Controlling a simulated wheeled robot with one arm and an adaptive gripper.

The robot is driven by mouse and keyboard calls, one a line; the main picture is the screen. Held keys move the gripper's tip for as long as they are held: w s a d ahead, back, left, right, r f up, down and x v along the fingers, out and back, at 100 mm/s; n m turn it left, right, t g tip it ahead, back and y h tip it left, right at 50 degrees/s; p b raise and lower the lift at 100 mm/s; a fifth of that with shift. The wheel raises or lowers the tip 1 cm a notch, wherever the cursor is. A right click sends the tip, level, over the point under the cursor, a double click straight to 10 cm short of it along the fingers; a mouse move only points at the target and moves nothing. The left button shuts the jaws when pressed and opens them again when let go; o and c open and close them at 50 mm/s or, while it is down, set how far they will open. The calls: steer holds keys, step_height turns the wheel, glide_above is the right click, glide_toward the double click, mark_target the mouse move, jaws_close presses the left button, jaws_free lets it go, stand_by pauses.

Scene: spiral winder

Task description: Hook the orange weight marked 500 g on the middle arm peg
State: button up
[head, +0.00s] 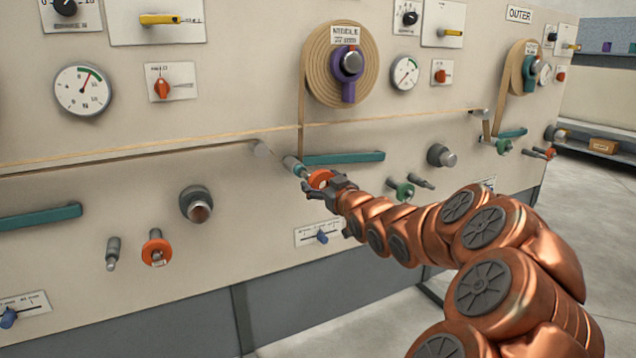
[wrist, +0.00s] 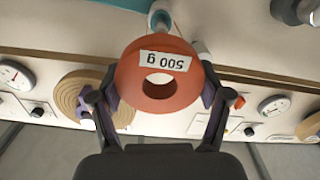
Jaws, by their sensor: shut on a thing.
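The orange ring-shaped weight (wrist: 133,73) carries a white label reading "500 g", upside down in the wrist view. It also shows in the head view (head: 320,178), partly covered by the fingers. My gripper (head: 331,184) is shut on its rim, with one finger on each side in the wrist view (wrist: 157,98). The weight's hole is open to the camera. The middle arm peg (head: 293,164), grey-teal, sticks out just left of the weight in the head view. A teal-and-grey end (wrist: 160,14) shows beyond the weight in the wrist view. I cannot tell whether weight and peg touch.
The panel has a "MIDDLE" spool (head: 321,80) above and a teal bar (head: 345,158) just above my gripper. Another orange weight (head: 156,250) is on a lower-left peg, and a green one (head: 402,190) is to the right. A strip (head: 200,142) runs across the panel.

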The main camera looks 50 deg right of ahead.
mark_target(301, 172)
steer(key=shift+w+d+f+b, duration=0.2)
steer(key=shift+w+f, duration=0.05)
steer(key=shift+w, duration=0.35)
steer(key=shift+w+d+f+b, duration=0.2)
steer(key=shift+w+f, duration=0.05)
steer(key=shift+w, duration=0.3)
steer(key=shift+w+d+r+p, duration=0.1)
steer(key=shift+w+r+p, duration=0.25)
steer(key=shift+p, duration=0.75)
steer(key=shift+w+d+p, duration=0.1)
steer(key=shift+p, duration=0.6)
steer(key=shift+w+f, duration=0.25)
steer(key=shift+f, duration=0.05)
steer(key=shift+w+d, duration=0.1)
steer(key=shift+w, duration=0.1)
steer(key=shift+p+x, duration=0.4)
steer(key=shift+x, duration=2.95)
steer(key=shift+w+f, duration=0.1)
steer(key=shift+f, duration=0.2)
